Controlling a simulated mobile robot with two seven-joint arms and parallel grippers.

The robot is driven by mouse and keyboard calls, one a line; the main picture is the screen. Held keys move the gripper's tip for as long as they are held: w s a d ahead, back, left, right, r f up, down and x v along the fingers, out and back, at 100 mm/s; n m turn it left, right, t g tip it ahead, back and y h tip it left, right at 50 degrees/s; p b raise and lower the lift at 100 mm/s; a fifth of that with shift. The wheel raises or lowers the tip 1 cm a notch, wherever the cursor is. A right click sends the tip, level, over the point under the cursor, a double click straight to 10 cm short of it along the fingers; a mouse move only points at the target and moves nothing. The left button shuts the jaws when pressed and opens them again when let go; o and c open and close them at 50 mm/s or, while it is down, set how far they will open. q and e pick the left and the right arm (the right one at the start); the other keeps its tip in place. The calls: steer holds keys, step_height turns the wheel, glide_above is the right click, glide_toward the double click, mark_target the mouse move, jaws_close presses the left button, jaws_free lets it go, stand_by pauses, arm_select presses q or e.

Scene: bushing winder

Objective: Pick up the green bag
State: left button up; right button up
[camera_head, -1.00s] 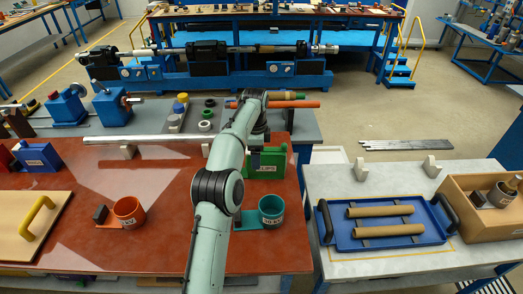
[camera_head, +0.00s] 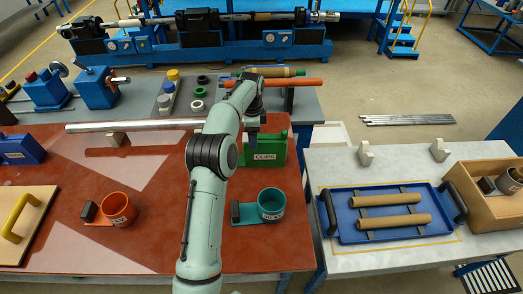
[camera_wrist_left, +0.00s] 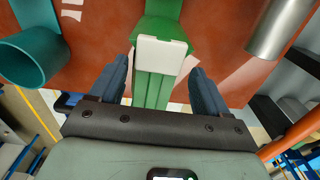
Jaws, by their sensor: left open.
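The green bag (camera_head: 266,154) is a green box-like holder with a white label reading CLIPS. It stands upright near the far right corner of the red-brown table. My left gripper (camera_head: 253,146) is at the bag's left part, partly hiding it in the head view. In the left wrist view my left gripper (camera_wrist_left: 161,88) is open, with one finger on each side of the green bag (camera_wrist_left: 158,28) and its white plate. Gaps show between the fingers and the green part; I cannot tell how deep the bag sits between them. My right gripper is not in view.
A teal cup (camera_head: 271,204) stands in front of the bag and an orange cup (camera_head: 118,209) further left. A long silver bar (camera_head: 135,125) lies behind on supports (camera_head: 115,139). A blue tray (camera_head: 345,233) with two brown tubes is on the grey table at right.

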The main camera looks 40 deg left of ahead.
arm_select(q)
steer(key=shift+f, duration=0.7)
steer(key=shift+s+f, duration=0.15)
steer(key=shift+f, duration=0.15)
steer(key=f, duration=0.3)
steer(key=f+b, duration=0.1)
steer(key=shift+d+f, duration=0.35)
steer(key=shift+w, duration=0.2)
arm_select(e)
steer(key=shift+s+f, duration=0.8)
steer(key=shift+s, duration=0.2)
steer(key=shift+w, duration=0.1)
arm_select(q)
steer(key=c, duration=1.1)
steer(key=shift+c, duration=0.2)
